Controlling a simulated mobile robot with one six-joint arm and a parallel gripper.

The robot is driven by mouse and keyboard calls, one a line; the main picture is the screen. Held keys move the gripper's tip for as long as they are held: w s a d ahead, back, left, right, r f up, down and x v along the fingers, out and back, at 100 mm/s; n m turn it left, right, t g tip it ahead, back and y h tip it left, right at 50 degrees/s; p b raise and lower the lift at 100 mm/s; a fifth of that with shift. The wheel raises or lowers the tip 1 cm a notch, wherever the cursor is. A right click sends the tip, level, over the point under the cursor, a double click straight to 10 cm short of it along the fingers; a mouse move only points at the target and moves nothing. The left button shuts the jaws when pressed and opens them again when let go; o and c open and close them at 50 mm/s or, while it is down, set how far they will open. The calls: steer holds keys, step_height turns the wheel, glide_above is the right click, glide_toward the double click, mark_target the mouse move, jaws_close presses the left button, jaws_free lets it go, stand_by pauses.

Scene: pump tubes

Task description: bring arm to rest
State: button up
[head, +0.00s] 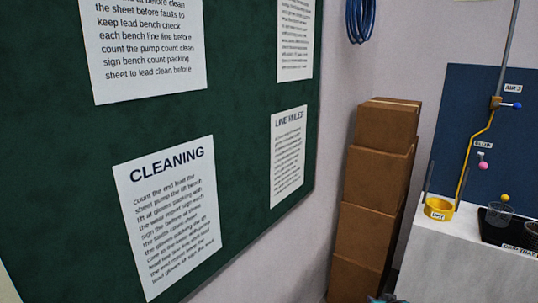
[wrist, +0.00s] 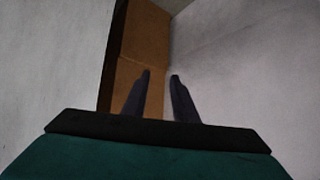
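My gripper (wrist: 160,76) shows in the wrist view, with its two dark fingers pointing away from the camera. The fingers stand apart with a gap between them. Nothing is held in the gap; brown cardboard and pale wall show through it. In the head view only a small teal bit at the bottom edge shows, which may be my arm; the gripper itself cannot be made out there.
Stacked cardboard boxes (head: 372,190) stand against the pale wall; brown cardboard (wrist: 140,50) shows beyond my fingers. A green notice board (head: 60,190) fills the left. At right, a white bench (head: 450,270) carries a yellow ring (head: 438,209) and clear cups (head: 498,215) on a dark tray.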

steer(key=s+a+f+n+g+y, duration=0.1)
steer(key=s+a+f+g, duration=0.1)
steer(key=s+a+f, duration=0.35)
steer(key=s+a+f+n+g+y, duration=0.1)
steer(key=s+a+f+g+y, duration=0.1)
steer(key=a+f, duration=0.65)
steer(key=s+a+f+n+g+p, duration=0.15)
steer(key=s+a+f+g, duration=0.35)
steer(key=s+a, duration=0.65)
steer(key=s+a+f+g, duration=0.1)
steer(key=s+a+f, duration=0.15)
steer(key=s, duration=0.45)
steer(key=s+a+f+g, duration=0.1)
steer(key=s+f+g, duration=0.15)
steer(key=s, duration=0.45)
steer(key=s+d+r+m+g+h, duration=0.1)
steer(key=s+d+m+g+h, duration=0.1)
steer(key=s, duration=0.7)
steer(key=shift+d+r+g, duration=0.3)
steer(key=shift+d+g, duration=0.25)
steer(key=shift+d, duration=0.35)
